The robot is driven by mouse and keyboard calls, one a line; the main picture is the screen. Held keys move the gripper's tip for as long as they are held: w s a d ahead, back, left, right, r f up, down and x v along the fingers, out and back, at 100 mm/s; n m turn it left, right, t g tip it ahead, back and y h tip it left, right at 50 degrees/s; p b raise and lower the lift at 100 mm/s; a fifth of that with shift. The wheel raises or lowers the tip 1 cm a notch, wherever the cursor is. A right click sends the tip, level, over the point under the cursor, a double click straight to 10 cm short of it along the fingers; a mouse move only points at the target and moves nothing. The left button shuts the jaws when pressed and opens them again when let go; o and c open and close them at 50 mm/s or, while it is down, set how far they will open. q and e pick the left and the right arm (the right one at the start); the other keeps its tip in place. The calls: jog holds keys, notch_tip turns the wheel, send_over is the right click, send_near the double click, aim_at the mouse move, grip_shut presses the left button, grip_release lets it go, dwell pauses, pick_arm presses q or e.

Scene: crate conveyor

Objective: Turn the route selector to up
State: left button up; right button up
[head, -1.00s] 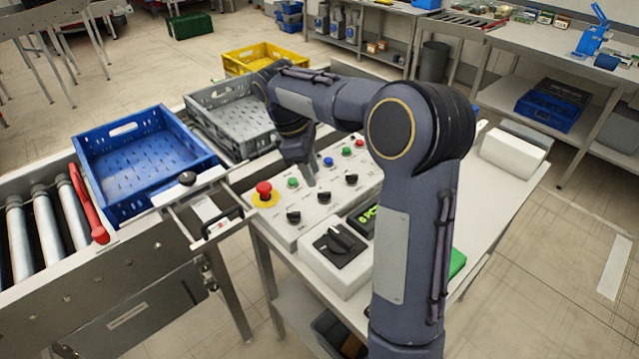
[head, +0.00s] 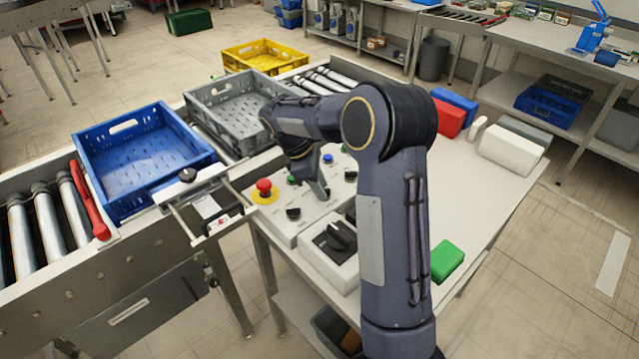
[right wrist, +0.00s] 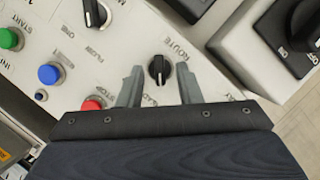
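In the right wrist view the route selector (right wrist: 159,70) is a small black knob with a white mark, beside the printed word ROUTE on the pale control panel (right wrist: 120,45). My right gripper (right wrist: 159,88) is open, with one finger on each side of the knob in the picture. I cannot tell whether the fingers touch it. In the head view my right gripper (head: 325,192) hangs low over the panel (head: 290,226), and it and the arm hide part of the panel, so I cannot make out the route selector there. My left gripper is not in view.
A larger black rotary switch (head: 338,238) on a white box stands close to the panel. A red mushroom button (head: 264,188) is at the panel's left. A green block (head: 447,260) lies on the table. Blue (head: 110,140) and grey (head: 215,90) crates are on the conveyor.

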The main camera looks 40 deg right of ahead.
grip_shut()
jog(key=shift+r, duration=0.1)
